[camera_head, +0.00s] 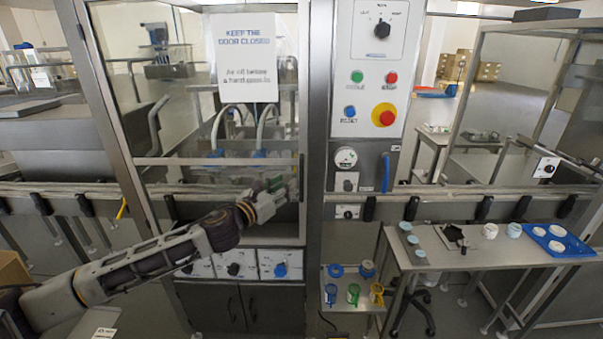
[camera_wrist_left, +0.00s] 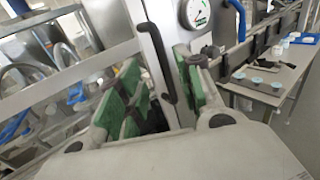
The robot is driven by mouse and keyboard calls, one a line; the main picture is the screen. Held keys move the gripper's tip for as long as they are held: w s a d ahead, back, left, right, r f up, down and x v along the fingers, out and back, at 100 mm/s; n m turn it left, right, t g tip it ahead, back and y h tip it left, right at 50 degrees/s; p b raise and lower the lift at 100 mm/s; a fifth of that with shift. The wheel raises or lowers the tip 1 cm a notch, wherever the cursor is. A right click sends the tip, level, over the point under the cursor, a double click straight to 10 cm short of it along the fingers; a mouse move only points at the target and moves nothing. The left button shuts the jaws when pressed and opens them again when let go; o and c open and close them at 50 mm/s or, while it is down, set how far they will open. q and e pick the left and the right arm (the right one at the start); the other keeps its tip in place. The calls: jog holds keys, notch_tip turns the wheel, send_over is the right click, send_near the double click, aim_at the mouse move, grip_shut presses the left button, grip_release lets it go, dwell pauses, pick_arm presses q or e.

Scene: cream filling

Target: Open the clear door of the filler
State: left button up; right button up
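The clear door (camera_head: 185,130) of the filler has a metal frame and looks closed in the head view. A paper sign (camera_head: 246,58) hangs on it. Its dark upright handle (camera_head: 302,178) is at the door's right edge. In the wrist view the black handle (camera_wrist_left: 160,65) appears between my left gripper's fingers. My left gripper (camera_head: 285,187) is in front of the door's lower right, close to the handle. Its green-padded fingers (camera_wrist_left: 165,95) are apart, with visible space around the handle. I cannot tell whether they touch it. My right gripper is not in view.
A control panel (camera_head: 375,70) with buttons and a red stop button (camera_head: 384,115) stands right of the door. A side table (camera_head: 490,262) with cups and a blue tray (camera_head: 559,248) is farther right. A conveyor rail (camera_head: 440,207) runs across at door height.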

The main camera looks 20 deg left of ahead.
pick_arm(q)
jog(key=shift+p+x, duration=1.1)
jog(key=shift+x, duration=3.7)
grip_shut()
